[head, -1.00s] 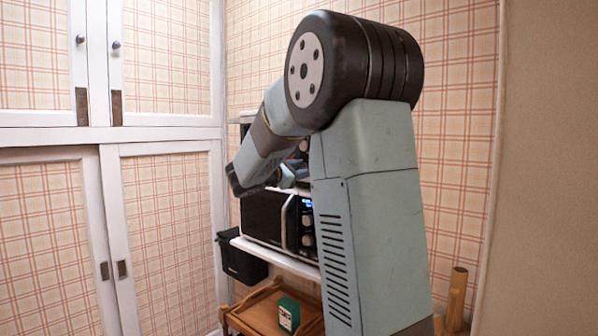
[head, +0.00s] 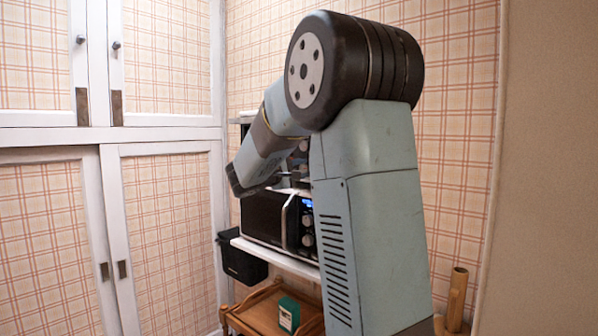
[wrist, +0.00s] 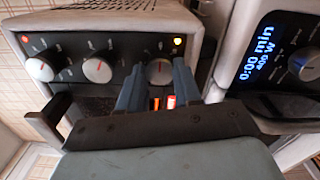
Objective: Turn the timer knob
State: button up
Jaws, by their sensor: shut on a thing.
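In the wrist view, an oven front carries three silver-faced round knobs in a row. My gripper (wrist: 160,72) has its two blue-grey fingers on either side of the right-hand knob, the timer knob (wrist: 160,70), and is shut on it. The fingers cover part of the knob's edges, so contact on each side is hard to see. The other two knobs, the middle knob (wrist: 97,70) and the left knob (wrist: 40,69), are free. A yellow light glows above right of the held knob. In the head view, my arm hides most of the oven.
A microwave (head: 262,217) with a lit display reading 0:00 min (wrist: 258,55) and its own knob (wrist: 304,64) stands on a white shelf below the oven. A black bin (head: 243,262) is at left. A wooden cart (head: 262,312) holding a green box (head: 288,314) is below.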

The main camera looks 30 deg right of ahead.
jog(key=shift+f, duration=0.3)
jog(key=o, duration=1)
jog(key=shift+r, duration=0.15)
jog(key=shift+o, duration=0.2)
jog(key=v, duration=1.4)
jog(key=shift+d, duration=0.15)
